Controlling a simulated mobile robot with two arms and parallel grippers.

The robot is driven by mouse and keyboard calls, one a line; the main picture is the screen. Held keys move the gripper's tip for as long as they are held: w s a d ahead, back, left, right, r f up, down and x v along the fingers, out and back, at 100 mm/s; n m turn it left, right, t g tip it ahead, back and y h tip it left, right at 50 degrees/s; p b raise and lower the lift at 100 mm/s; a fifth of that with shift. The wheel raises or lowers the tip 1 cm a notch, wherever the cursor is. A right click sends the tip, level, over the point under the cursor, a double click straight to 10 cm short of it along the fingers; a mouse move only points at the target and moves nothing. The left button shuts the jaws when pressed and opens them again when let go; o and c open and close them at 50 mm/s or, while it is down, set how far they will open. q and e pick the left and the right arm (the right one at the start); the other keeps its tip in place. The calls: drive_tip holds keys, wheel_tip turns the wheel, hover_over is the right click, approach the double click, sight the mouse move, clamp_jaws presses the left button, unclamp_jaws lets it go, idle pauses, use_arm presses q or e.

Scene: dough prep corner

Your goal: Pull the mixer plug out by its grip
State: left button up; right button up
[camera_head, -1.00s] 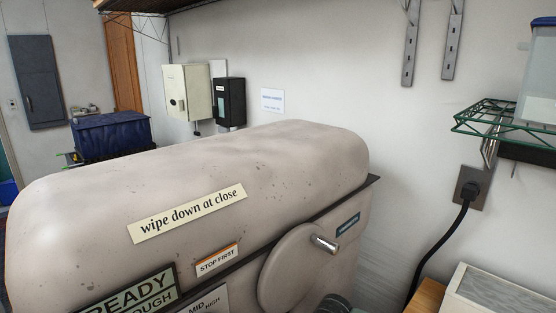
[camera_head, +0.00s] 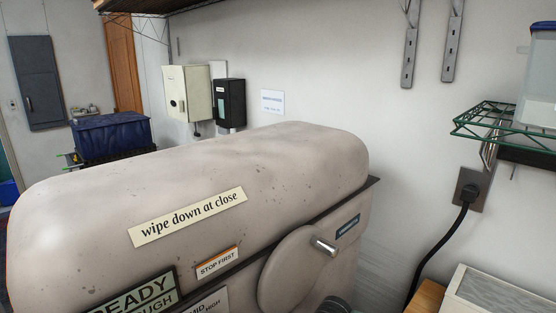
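The black mixer plug (camera_head: 468,193) sits in the wall outlet (camera_head: 473,184) at the right, below the green wire shelf. Its black cord (camera_head: 430,255) hangs down and curves left behind the wooden surface. The large beige mixer (camera_head: 230,190) fills the left and middle of the view, with labels reading "wipe down at close" and "STOP FIRST". Neither of my grippers shows in the head view, and nothing is touching the plug.
The green wire shelf (camera_head: 495,122) juts out above the outlet and holds a clear container (camera_head: 540,80). A pale-framed box (camera_head: 492,296) and a wooden surface (camera_head: 427,297) lie below right. Wall boxes (camera_head: 188,93) hang behind the mixer. Bare wall separates mixer and outlet.

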drive_tip(key=shift+p, duration=0.3)
idle(0.5)
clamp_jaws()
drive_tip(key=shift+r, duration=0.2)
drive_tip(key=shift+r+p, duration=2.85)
